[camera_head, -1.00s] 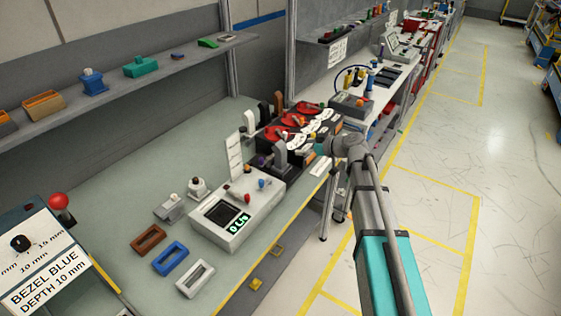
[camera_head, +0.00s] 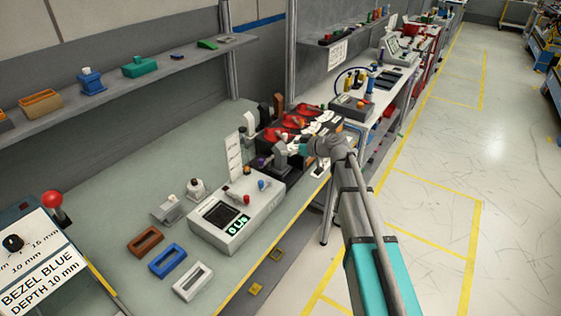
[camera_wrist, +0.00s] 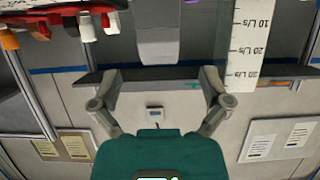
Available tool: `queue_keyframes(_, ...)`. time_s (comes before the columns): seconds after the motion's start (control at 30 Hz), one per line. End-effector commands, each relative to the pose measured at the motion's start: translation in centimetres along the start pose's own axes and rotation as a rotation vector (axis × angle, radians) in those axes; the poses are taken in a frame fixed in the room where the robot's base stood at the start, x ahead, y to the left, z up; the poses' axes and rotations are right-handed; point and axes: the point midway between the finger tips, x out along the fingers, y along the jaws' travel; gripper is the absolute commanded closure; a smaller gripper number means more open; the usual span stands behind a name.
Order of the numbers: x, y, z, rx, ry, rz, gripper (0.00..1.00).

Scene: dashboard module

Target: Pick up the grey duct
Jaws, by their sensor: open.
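The grey duct (camera_head: 280,158) stands upright at the bench's front edge, just behind the white device. In the wrist view it is the pale grey block (camera_wrist: 158,35) at the top middle, ahead of the fingertips and in line with the space between them. My gripper (camera_wrist: 156,78) is open, with one finger on each side and nothing between them. In the head view my gripper (camera_head: 296,147) is close to the duct on its right. I cannot tell whether they touch.
A white scale plate (camera_head: 235,157) marked in L/s stands left of the duct. A black rack with red and white parts (camera_head: 300,122) is behind it. The white device (camera_head: 236,218) with knobs stands in front. Brown, blue and white frames lie on the bench nearer the camera.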

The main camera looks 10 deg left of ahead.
Motion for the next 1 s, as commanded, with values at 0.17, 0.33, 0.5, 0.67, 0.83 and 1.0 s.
queue_keyframes(0.17, 2.3, 0.2, 0.2, -0.002, 0.000, -0.001, 0.03)
queue_keyframes(0.33, 4.0, 0.2, 0.2, 0.000, 0.000, -0.001, 0.03)
queue_keyframes(0.5, 4.5, 0.1, 0.0, 0.000, 0.000, 0.000, 0.03)
queue_keyframes(0.67, 4.5, 0.1, 0.0, 0.000, 0.000, 0.000, 0.03)
queue_keyframes(0.83, 4.4, 0.1, 0.0, 0.000, 0.000, 0.000, 0.03)
queue_keyframes(1.0, 4.4, 0.1, 0.0, 0.000, 0.000, 0.000, 0.03)
